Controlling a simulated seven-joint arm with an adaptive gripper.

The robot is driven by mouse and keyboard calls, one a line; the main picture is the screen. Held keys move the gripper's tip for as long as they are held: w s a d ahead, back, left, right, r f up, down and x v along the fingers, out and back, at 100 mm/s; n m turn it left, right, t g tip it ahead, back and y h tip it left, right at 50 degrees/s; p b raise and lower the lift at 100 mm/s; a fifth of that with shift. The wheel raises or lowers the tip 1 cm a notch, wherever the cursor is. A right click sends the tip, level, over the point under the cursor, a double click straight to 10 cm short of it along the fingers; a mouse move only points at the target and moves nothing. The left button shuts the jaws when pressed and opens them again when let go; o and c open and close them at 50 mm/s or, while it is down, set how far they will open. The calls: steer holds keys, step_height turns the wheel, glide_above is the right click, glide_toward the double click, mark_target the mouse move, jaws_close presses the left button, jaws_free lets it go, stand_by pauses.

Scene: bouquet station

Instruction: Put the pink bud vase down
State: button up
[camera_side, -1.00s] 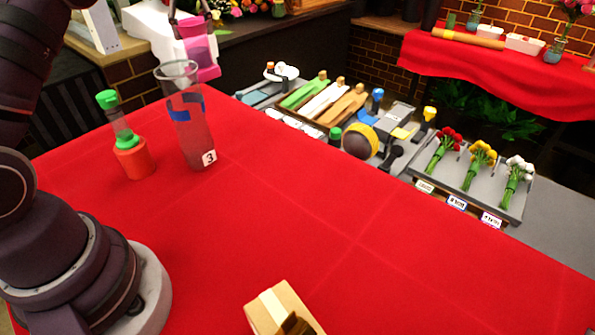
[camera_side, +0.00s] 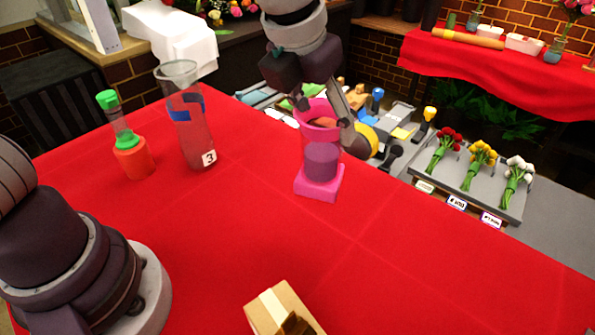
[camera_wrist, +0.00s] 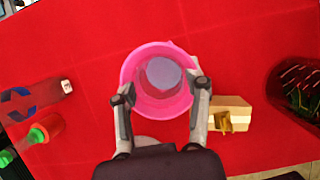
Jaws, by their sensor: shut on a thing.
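The pink bud vase (camera_side: 320,179) has a square pink base, a mauve lower body and a pink rim. In the side view it is upright over the red table, right of the tall glass cylinder; I cannot tell whether its base touches the cloth. My gripper (camera_side: 323,117) comes from above and is shut on the vase near its rim. In the wrist view the vase (camera_wrist: 158,48) shows from above as a pink ring between the two fingers of my gripper (camera_wrist: 160,98), one finger on each side.
A tall glass cylinder marked 3 (camera_side: 190,130) and a red-and-green bottle (camera_side: 133,155) stand at the left. A cardboard box (camera_side: 277,305) sits at the front. A grey tray with flower bunches (camera_side: 515,205) lies beyond the table's edge. The red cloth (camera_side: 400,270) around the vase is clear.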

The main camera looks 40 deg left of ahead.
step_height(320, 180, down, 13)
steer(key=shift+f, duration=0.15)
steer(key=o, duration=1.2)
steer(key=shift+f, duration=0.1)
